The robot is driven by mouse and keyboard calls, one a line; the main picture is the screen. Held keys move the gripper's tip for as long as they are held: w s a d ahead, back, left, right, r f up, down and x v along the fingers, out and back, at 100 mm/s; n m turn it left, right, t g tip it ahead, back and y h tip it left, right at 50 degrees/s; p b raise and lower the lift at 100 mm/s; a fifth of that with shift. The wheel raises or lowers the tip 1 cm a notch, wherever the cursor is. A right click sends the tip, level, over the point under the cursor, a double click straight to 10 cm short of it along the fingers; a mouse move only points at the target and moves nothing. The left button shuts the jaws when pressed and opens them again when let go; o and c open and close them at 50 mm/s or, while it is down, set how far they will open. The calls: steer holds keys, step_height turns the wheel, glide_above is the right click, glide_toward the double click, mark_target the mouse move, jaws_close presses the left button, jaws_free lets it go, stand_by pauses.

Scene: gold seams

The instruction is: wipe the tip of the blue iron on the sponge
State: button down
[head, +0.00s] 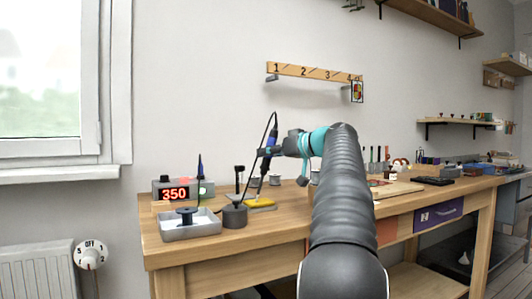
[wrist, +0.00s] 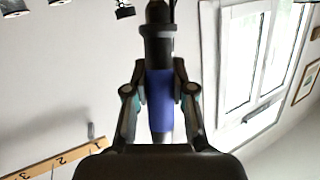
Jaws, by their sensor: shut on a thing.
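The blue iron (head: 268,148) is held nearly upright, a little tilted, in my gripper (head: 272,152), with its cable looping up above it. The wrist view shows the iron's blue handle (wrist: 160,98) between the two fingers of my gripper (wrist: 159,92), which is shut on it. The iron's lower end points down at the yellow sponge (head: 262,203), which lies on the bench. The tip is too small to tell whether it touches the sponge.
A grey round holder (head: 235,216) stands just left of the sponge. Further left are a pale tray (head: 178,232) with a dark spool (head: 187,215) and a station reading 350 (head: 174,194). A second blue-handled tool (head: 200,167) stands upright behind. Bench (head: 280,222) is clear in front of the sponge.

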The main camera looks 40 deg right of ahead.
steer(key=shift+d, duration=0.15)
steer(key=d+p, duration=0.1)
steer(key=s+d+p, duration=0.1)
steer(key=d, duration=0.1)
steer(key=shift+d, duration=0.2)
stand_by(0.7)
step_height(320, 180, up, 6)
steer(key=p, duration=0.5)
stand_by(0.4)
stand_by(0.5)
